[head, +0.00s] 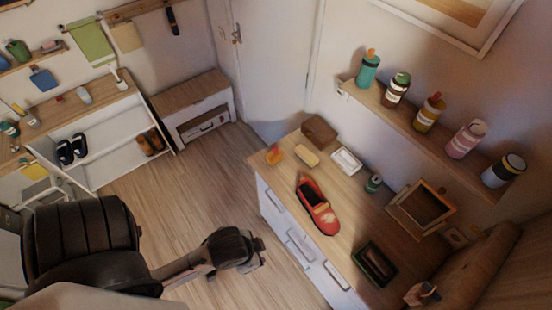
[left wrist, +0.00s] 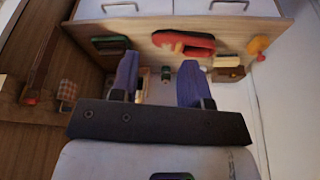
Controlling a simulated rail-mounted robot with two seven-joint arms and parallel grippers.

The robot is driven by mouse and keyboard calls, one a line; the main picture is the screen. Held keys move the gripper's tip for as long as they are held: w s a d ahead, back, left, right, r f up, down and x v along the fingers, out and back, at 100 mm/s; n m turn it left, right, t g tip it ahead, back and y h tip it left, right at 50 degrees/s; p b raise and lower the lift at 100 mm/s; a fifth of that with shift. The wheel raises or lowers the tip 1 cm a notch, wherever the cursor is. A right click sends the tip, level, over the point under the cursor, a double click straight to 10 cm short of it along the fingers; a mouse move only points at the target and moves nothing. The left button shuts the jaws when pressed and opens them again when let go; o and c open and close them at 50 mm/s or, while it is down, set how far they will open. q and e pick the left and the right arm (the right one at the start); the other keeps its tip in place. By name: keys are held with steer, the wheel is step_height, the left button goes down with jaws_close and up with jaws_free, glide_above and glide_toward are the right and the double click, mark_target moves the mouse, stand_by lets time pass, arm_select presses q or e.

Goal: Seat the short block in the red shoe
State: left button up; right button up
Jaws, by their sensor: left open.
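The red shoe (head: 314,208) lies on the wooden dresser top (head: 282,185). Something tan shows inside its opening; I cannot tell whether that is lining or a separate piece. A small pale yellow block (head: 307,155) lies on the dresser behind the shoe, apart from it; it may be the short block. My left gripper (head: 262,255) is open and empty, in front of the dresser and away from both. In the left wrist view the left gripper (left wrist: 157,76) has its fingers apart, with the red shoe (left wrist: 183,39) beyond them. My right gripper is not in view.
Near the shoe are an orange item (head: 274,154), a brown box (head: 319,130), a white dish (head: 346,160), a green tin (head: 373,184), a dark tray (head: 364,269) and a wooden open box (head: 397,211). A bottle shelf (head: 412,124) hangs above. The floor (head: 185,205) is clear.

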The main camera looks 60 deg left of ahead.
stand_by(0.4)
arm_select(q)
steer(key=o, duration=0.9)
steer(key=shift+a, duration=0.2)
steer(key=shift+d, duration=0.1)
